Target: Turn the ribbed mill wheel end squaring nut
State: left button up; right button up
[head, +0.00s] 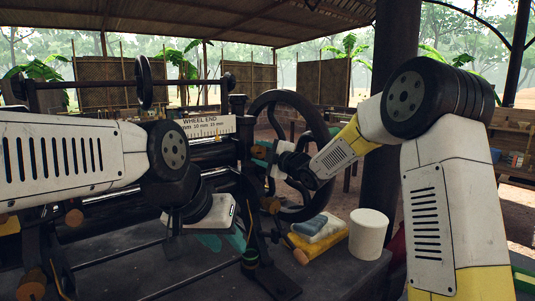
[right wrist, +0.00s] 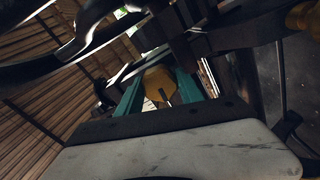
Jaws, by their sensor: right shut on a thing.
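The ribbed nut, a yellow-brown knob (right wrist: 160,82), shows in the right wrist view between the two teal fingers of my right gripper (right wrist: 158,70). The fingers stand on either side of it and are shut on it. In the head view my right gripper (head: 262,158) reaches in past the big dark handwheel (head: 322,122) to the wheel end of the mill, below the "WHEEL END" scale plate (head: 208,126). It mostly hides the nut there. My left gripper (head: 224,242) points down low over the bench, its teal fingers apart with nothing visible between them.
The dark bench (head: 330,274) carries the mill frame. Folded cloths, blue-grey (head: 312,227) and yellow (head: 318,246), lie right of the mill beside a white cylindrical container (head: 369,233). A dark post (head: 393,40) stands behind. Bench front right is mostly clear.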

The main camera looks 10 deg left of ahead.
jog(key=shift+f+n, duration=0.1)
jog(key=shift+n, duration=1)
jog(key=o, duration=1.1)
jog(key=v, duration=0.7)
jog(key=shift+s+d, duration=0.3)
jog(key=shift+d, duration=0.05)
